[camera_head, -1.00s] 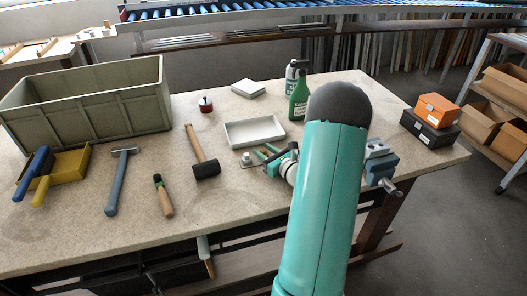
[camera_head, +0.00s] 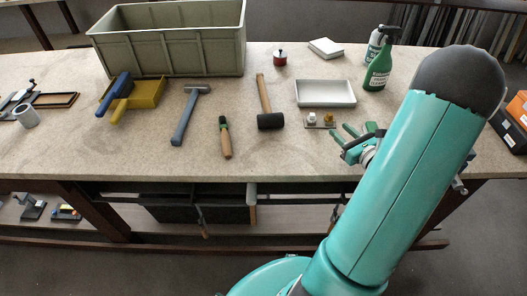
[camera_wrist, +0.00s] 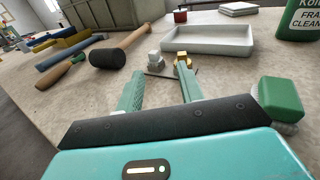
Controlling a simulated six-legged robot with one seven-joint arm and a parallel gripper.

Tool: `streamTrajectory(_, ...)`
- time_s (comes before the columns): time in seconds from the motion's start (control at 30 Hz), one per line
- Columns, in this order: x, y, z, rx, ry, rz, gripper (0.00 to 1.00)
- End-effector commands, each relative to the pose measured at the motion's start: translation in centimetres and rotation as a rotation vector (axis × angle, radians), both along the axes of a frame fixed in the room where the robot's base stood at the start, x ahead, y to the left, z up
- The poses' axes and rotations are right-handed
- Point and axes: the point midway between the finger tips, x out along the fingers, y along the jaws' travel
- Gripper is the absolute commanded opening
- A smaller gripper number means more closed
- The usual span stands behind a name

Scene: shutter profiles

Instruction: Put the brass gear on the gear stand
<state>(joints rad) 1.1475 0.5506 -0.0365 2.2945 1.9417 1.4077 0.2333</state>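A small flat plate (camera_head: 318,126) lies on the bench in front of the white tray. It carries a pale grey piece (camera_head: 311,117) on its left and a small brass-coloured piece (camera_head: 329,118), seemingly the brass gear, on its right. The wrist view shows the grey piece (camera_wrist: 153,57) and the brass piece (camera_wrist: 183,60) beyond my fingertips. Which part is the gear stand I cannot tell for sure. My gripper (camera_head: 354,129) is open, with its green fingers apart and nothing seen between them. It is just right of the plate in the head view; the right finger partly overlaps the brass piece in the wrist view.
The white tray (camera_head: 326,93) is behind the plate. A black-headed mallet (camera_head: 268,120) lies to its left. A green spray bottle (camera_head: 378,72) stands behind right. A file handle (camera_head: 225,140), grey hammer (camera_head: 190,115), yellow dustpan (camera_head: 146,93) and large bin (camera_head: 175,45) are farther left.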

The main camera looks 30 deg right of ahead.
Motion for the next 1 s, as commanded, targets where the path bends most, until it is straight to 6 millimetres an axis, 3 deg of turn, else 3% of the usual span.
streamTrajectory(0.1,3.1,6.4,3.1,-0.128,0.037,0.236,0.38)
streamTrajectory(0.23,4.7,15.3,6.1,-0.337,0.091,0.559,0.38)
streamTrajectory(0.4,3.3,25.1,8.5,-0.661,0.145,0.943,0.38)
streamTrajectory(0.5,1.4,29.5,9.3,-0.878,0.164,1.145,0.38)
streamTrajectory(0.7,-3.1,34.6,10.8,-1.372,0.167,1.476,0.38)
streamTrajectory(1.0,-7.5,36.3,14.7,-2.224,0.089,1.706,0.38)
